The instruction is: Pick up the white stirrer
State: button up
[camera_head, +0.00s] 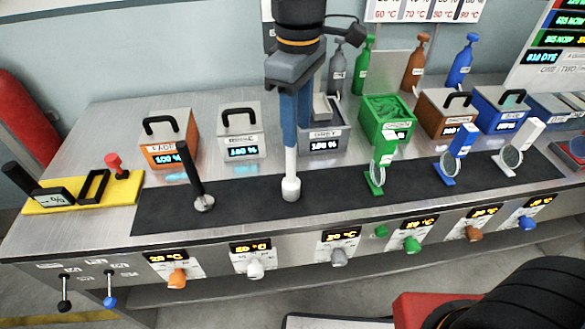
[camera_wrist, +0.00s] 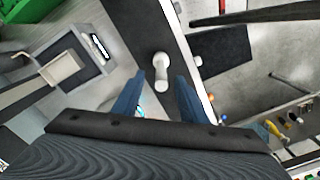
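The white stirrer (camera_head: 291,172) stands upright on the dark mat near the middle of the counter in the head view, with its round head down. My gripper (camera_head: 289,138) is right above it, pointing down, and its blue fingers overlap the stirrer's upper end. In the wrist view the stirrer (camera_wrist: 161,66) shows between the two separated blue fingertips (camera_wrist: 160,75), with a gap on each side. The gripper looks open and holds nothing. Whether the fingertips reach down past the stirrer's top is hard to tell.
A black-handled stirrer (camera_head: 194,178) stands to the left on the dark mat (camera_head: 240,204). Green (camera_head: 383,160), blue (camera_head: 455,155) and white-handled (camera_head: 520,148) tools stand to the right. Labelled containers, such as the green one (camera_head: 370,106), line the back. The mat around the white stirrer is clear.

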aim_at(291, 151)
jog(key=shift+a, duration=0.25)
jog(key=shift+a+f+p, duration=0.15)
jog(key=shift+f+p, duration=0.5)
jog(key=shift+f, duration=1.25)
jog(key=shift+a+f+p, duration=0.15)
jog(key=shift+f+p, duration=0.45)
jog(key=shift+f, duration=1.3)
jog(key=shift+c, duration=0.3)
grip_shut()
